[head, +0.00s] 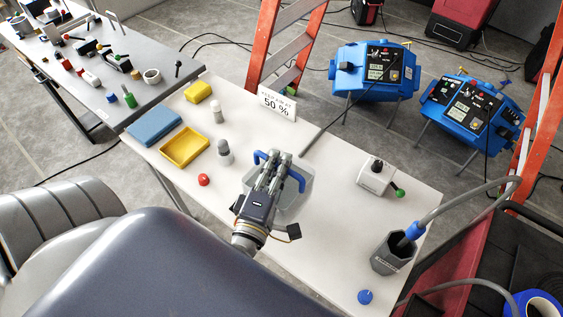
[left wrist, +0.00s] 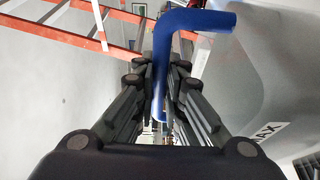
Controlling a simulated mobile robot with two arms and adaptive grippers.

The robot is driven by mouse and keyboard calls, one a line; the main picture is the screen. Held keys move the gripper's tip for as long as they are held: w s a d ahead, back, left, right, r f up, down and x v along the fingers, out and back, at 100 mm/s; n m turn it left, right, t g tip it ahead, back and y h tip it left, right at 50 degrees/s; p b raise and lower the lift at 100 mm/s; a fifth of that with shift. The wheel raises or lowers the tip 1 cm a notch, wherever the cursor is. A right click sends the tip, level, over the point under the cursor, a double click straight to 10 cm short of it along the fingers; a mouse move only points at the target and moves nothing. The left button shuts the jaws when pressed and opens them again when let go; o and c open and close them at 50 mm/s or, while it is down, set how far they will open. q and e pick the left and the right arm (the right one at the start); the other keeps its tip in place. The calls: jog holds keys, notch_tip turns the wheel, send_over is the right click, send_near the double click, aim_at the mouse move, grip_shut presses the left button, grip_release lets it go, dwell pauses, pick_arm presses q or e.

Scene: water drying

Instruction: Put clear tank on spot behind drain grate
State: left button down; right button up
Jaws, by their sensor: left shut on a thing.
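The clear tank (head: 290,200) is a see-through grey container with a blue handle (head: 299,176), over the middle of the white table. My left gripper (head: 278,165) is shut on the blue handle and covers part of the tank. In the left wrist view the blue handle (left wrist: 163,75) runs between the fingers, and the tank wall (left wrist: 270,80) with a MAX mark is at the right. I cannot tell whether the tank's base touches the table. I cannot make out a drain grate. My right gripper is not in view.
Left of the tank are a yellow tray (head: 185,148), a blue block (head: 153,126), small bottles (head: 224,152) and a red knob (head: 204,180). A 50 % sign (head: 276,102) stands behind. A white box (head: 375,177) and dark hexagonal cup (head: 391,254) with a hose are at the right.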

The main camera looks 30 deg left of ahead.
aim_at(274, 147)
pick_arm(q)
jog(key=w+a+f+b, duration=0.4)
jog(key=w+a+b, duration=0.1)
jog(key=w, duration=0.1)
jog(key=shift+a, duration=0.2)
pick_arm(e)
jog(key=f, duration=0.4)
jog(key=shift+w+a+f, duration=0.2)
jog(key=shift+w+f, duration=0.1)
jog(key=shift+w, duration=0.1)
pick_arm(q)
jog(key=shift+r, duration=0.1)
jog(key=c, duration=1.7)
grip_release()
jog(key=shift+f, duration=0.35)
jog(key=shift+s+d, duration=0.1)
